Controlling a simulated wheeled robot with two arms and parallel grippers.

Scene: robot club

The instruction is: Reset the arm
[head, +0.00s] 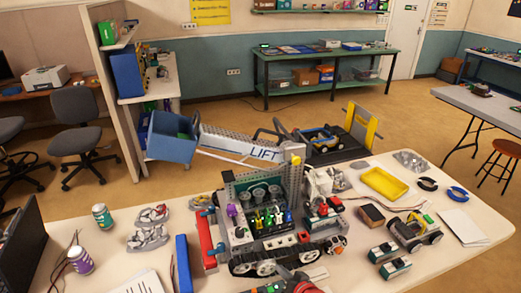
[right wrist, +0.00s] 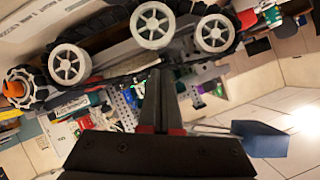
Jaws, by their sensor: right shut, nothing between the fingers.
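A brick-built lifting machine (head: 265,215) stands on the table, with a grey frame, dark tracks and several coloured levers on top. My right gripper (head: 296,283) is at the front of the machine, low in the head view and partly cut off. In the right wrist view its fingers (right wrist: 158,80) are together and empty, close to the wheeled track (right wrist: 148,35). Contact cannot be told. My left gripper is not in view.
A yellow tray (head: 386,184), a small wheeled vehicle (head: 415,232) and white papers (head: 461,226) are on the right. Clear table shows near the right front.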

